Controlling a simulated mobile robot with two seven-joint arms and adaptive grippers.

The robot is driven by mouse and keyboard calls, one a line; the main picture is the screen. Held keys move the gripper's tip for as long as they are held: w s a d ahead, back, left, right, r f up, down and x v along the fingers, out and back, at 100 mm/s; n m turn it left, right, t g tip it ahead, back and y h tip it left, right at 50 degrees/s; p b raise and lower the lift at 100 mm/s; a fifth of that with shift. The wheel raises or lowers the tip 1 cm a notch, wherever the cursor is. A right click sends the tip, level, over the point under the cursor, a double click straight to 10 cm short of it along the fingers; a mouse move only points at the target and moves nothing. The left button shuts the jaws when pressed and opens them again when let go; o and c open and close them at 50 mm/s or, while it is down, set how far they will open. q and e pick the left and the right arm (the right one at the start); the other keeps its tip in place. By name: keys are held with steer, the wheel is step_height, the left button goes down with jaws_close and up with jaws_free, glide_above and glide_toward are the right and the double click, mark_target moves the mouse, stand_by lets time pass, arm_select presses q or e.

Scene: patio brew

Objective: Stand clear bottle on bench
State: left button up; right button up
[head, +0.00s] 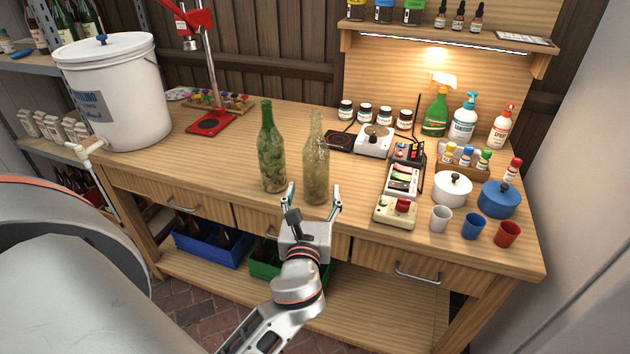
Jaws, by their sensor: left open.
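The clear bottle (316,158) stands upright on the wooden bench (225,165), near its front edge. It looks yellowish and see-through. My left gripper (315,203) is open at the front edge, with its fingers spread on either side of the lower part of this bottle. I cannot tell whether the fingers touch it. A green bottle (271,150) stands upright just left of the clear one, close to the left finger. My right gripper is not in view.
A white bucket (118,105) and a red capper (208,120) stand on the left. Right of the bottles are a white scale (374,141), a control box (396,211), pots and small cups (473,226). The bench left of the green bottle is mostly clear.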

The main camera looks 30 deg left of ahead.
arm_select(q)
steer(key=s+d+f+n+g+h, duration=0.1)
steer(key=s+d+f+n+h, duration=0.2)
steer(key=s+f+n, duration=0.3)
steer(key=s+d+f+n+g+h, duration=0.2)
steer(key=s+d+f+n+h, duration=0.2)
steer(key=f+n, duration=0.7)
steer(key=s+d+f+n+g+h, duration=0.2)
steer(key=s+d+f+n+h, duration=0.2)
steer(key=f, duration=0.9)
steer(key=s+d+n, duration=0.2)
steer(key=s+n, duration=0.2)
steer(key=n, duration=0.1)
steer(key=shift+d, duration=0.15)
